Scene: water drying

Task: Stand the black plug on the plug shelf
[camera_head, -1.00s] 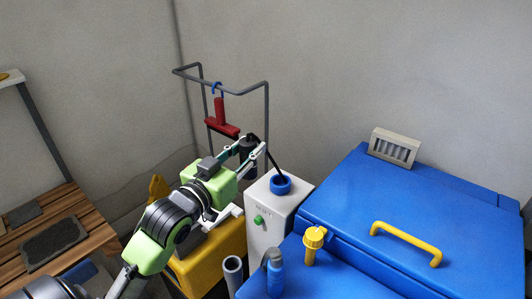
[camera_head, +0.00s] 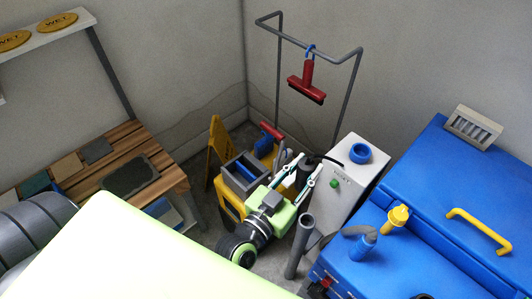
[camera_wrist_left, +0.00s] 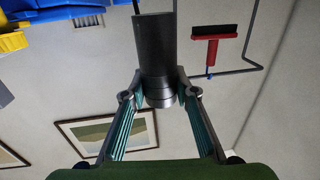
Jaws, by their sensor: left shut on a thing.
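My left gripper (camera_head: 305,172) is shut on the black plug (camera_head: 304,166), between the grey-white cabinet and the yellow cart. In the left wrist view the black plug (camera_wrist_left: 154,50) is a dark cylinder with a ringed end, clamped between both fingertips (camera_wrist_left: 160,88). A white shelf (camera_head: 62,24) is on the wall at the upper left, with yellow "WET" discs on it; no label shows whether it is the plug shelf. My right gripper is not in view.
The grey-white cabinet (camera_head: 345,180) has a blue ring (camera_head: 360,153) on top. A wire frame (camera_head: 350,85) holds a red squeegee (camera_head: 308,85). A yellow cart (camera_head: 228,214), a grey tube (camera_head: 300,245) and a blue chest (camera_head: 420,195) crowd the gripper. A wooden bench (camera_head: 150,150) stands left.

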